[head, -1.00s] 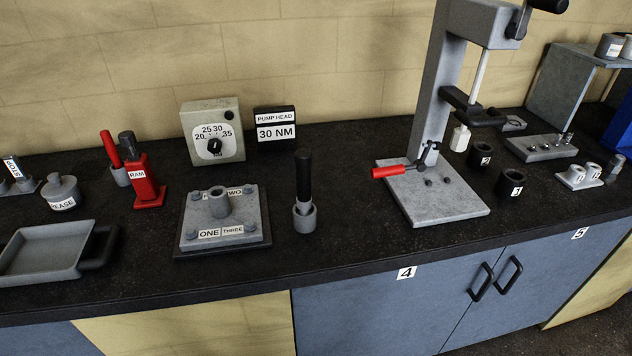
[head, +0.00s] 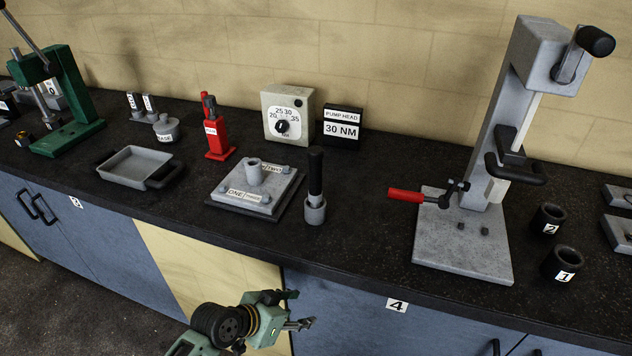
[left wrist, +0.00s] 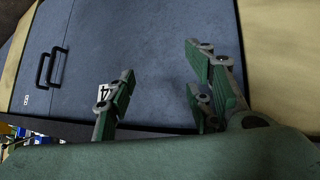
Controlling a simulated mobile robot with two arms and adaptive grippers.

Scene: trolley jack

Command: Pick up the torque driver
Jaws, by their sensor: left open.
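The torque driver, which I take to be the black upright handle (head: 316,172), stands in a small grey round holder (head: 315,212) on the dark counter. My left gripper (head: 301,309) is in front of the cabinet, below the counter edge and apart from the driver. In the left wrist view its fingers (left wrist: 165,90) are spread with nothing between them, facing the blue cabinet doors. My right gripper is not in view.
The grey bolted plate (head: 228,198) is close left of the holder. A dial box (head: 285,98) and the 30 NM block (head: 341,138) stand behind. A press with a red lever (head: 405,195) stands to the right. Bare counter lies between holder and press.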

